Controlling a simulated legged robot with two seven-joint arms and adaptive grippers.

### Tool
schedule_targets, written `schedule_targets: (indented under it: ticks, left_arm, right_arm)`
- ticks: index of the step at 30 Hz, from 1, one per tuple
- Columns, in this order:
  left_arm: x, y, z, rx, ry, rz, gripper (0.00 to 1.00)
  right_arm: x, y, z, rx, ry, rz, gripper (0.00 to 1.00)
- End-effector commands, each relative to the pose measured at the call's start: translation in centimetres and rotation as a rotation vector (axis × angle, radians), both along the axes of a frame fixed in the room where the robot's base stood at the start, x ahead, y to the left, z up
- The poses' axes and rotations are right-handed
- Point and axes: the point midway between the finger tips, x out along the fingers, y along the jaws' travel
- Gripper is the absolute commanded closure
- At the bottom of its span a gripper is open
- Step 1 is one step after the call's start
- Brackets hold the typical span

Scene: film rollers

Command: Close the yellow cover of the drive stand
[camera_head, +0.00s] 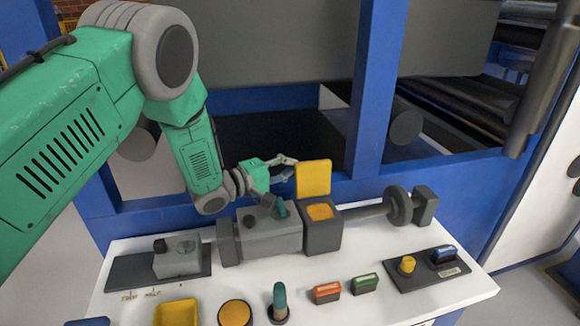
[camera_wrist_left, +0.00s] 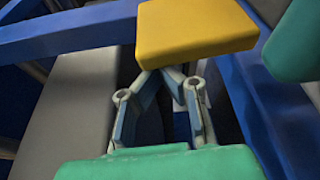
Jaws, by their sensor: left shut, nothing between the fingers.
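The yellow cover (camera_head: 313,179) stands upright, open, at the back edge of the dark grey drive stand box (camera_head: 321,238). The box's top shows an orange-yellow inside. My left gripper (camera_head: 292,169) is just left of and behind the cover, around the height of its upper half. In the left wrist view the cover (camera_wrist_left: 195,28) is a yellow slab just beyond the gripper (camera_wrist_left: 173,75). The fingers converge and are shut with nothing between them; their tips are partly hidden at the cover's edge. I cannot tell whether they touch it. My right gripper is not in view.
A grey motor block (camera_head: 270,232) adjoins the box on the left, and a shaft with a round disc (camera_head: 398,205) extends right. Several buttons, a teal-topped lever (camera_head: 280,300) and a yellow bin (camera_head: 176,312) sit along the front of the white table (camera_head: 350,303). A blue post (camera_head: 372,90) rises behind.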

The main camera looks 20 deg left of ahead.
Motion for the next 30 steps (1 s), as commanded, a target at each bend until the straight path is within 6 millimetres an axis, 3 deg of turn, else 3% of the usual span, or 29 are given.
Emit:
schedule_targets:
  ticks: [16,30]
  left_arm:
    - [-2.6,-1.7,0.7,0.196,-0.291,0.0,1.0]
    - [-3.5,-2.4,0.8,0.195,-0.289,-0.001,1.0]
  right_arm:
    - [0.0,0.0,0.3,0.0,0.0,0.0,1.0]
    - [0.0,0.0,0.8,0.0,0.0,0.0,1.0]
